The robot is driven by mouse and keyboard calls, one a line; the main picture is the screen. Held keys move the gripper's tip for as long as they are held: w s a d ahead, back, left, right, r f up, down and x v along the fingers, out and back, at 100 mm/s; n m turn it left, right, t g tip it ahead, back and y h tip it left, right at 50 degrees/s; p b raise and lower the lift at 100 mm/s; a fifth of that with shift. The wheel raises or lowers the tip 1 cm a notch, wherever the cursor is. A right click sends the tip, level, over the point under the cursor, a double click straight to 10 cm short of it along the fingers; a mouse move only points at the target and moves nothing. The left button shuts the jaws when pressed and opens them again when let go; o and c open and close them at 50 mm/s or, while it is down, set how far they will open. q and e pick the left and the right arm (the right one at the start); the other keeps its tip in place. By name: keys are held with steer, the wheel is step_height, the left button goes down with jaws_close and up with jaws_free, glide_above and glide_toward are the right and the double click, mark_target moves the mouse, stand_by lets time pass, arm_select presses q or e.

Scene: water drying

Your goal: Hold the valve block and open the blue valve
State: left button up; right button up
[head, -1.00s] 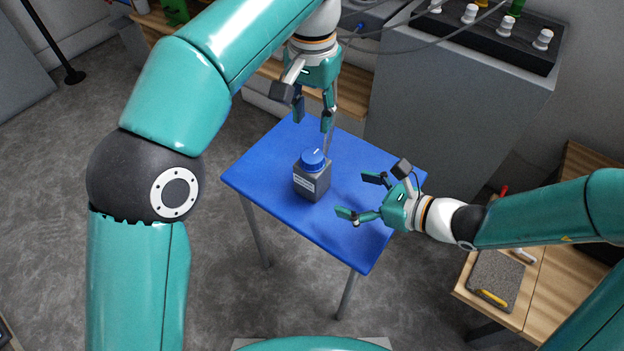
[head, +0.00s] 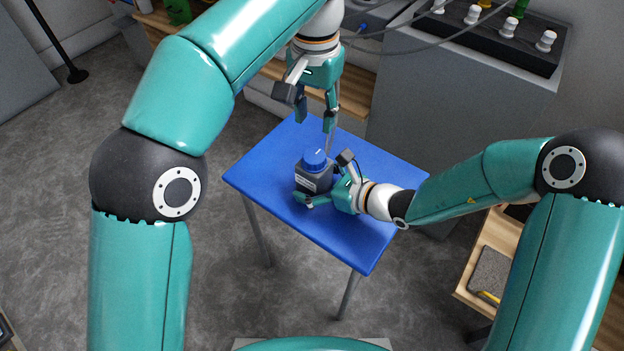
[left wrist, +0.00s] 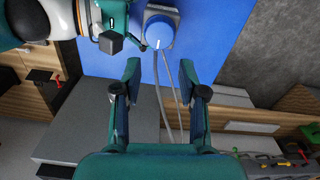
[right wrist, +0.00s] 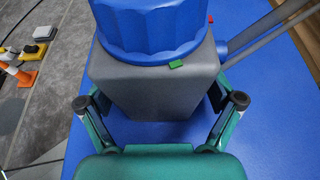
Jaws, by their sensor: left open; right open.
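The grey valve block (head: 312,182) with its round blue valve (head: 314,160) on top stands upright on the blue table. In the right wrist view the grey block (right wrist: 150,95) and ribbed blue valve (right wrist: 150,28) fill the middle. My right gripper (head: 322,190) is open, its fingers on either side of the block's lower part; I cannot tell whether they touch it. My left gripper (head: 314,120) is open and empty, pointing down above the table's back edge, behind the valve. In the left wrist view the valve (left wrist: 161,28) lies beyond its fingertips.
The blue table (head: 265,165) is otherwise mostly clear. Hoses (left wrist: 165,100) run from the block past the left gripper. A grey cabinet (head: 460,110) with a dark rack of knobs (head: 490,35) stands behind right. A wooden bench (head: 500,255) stands at the right.

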steer(key=c, duration=1.2)
arm_select(q)
steer(key=shift+o, duration=1)
arm_select(e)
steer(key=shift+c, duration=0.6)
arm_select(q)
steer(key=shift+o, duration=1.2)
steer(key=shift+a+f, duration=0.1)
steer(key=shift+f, duration=0.1)
steer(key=shift+o, duration=0.8)
step_height(320, 180, down, 6)
steer(key=s+a+n+g+h, duration=0.2)
steer(key=n+g+h, duration=0.1)
steer(key=shift+s+f+g, duration=0.15)
steer(key=shift+s+g, duration=0.15)
steer(key=shift+g, duration=0.1)
arm_select(e)
steer(key=shift+s, duration=0.1)
arm_select(q)
steer(key=n+t+h, duration=0.6)
steer(key=n+h, duration=0.9)
steer(key=n, duration=0.7)
glide_toward(303, 159)
steer(key=d, duration=0.4)
steer(key=w+d, duration=0.1)
steer(key=d, duration=0.3)
steer(key=w+d, duration=0.1)
steer(key=d, duration=0.3)
steer(key=shift+w+d+f, duration=0.1)
steer(key=shift+f, duration=0.15)
